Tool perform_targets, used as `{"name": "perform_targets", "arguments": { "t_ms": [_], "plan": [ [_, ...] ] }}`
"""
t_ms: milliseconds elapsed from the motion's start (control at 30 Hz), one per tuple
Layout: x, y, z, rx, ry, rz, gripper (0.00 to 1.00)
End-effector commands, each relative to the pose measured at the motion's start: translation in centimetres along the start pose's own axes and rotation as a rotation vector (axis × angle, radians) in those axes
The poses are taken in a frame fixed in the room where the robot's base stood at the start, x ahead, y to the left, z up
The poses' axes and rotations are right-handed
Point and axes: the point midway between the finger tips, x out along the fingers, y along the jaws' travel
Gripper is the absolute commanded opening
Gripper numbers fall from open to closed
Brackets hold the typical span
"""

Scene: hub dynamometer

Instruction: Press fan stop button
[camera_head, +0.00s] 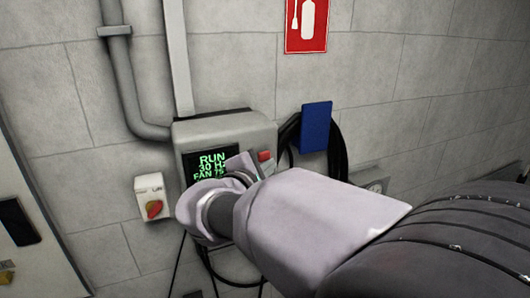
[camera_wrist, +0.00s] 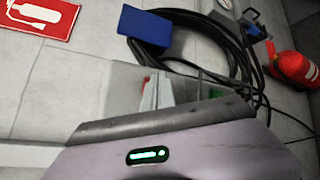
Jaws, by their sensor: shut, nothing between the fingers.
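My gripper (camera_head: 255,168) is shut and empty in front of the box, close to the red button. Whether it touches the button I cannot tell. My wrist hides the lower front of the box.
A blue panel (camera_head: 316,126) and coiled black hose (camera_head: 340,150) hang at right. A red extinguisher sign (camera_head: 306,25) is above; an extinguisher (camera_wrist: 294,67) shows in the wrist view.

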Motion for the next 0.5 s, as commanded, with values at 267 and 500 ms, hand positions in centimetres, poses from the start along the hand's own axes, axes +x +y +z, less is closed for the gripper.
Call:
{"name": "perform_targets", "arguments": {
  "t_ms": [267,500],
  "plan": [
    [0.65,0.37,-0.49,-0.001,0.000,-0.001,0.00],
    [0.64,0.42,-0.46,0.000,0.000,0.000,0.00]
  ]
}}
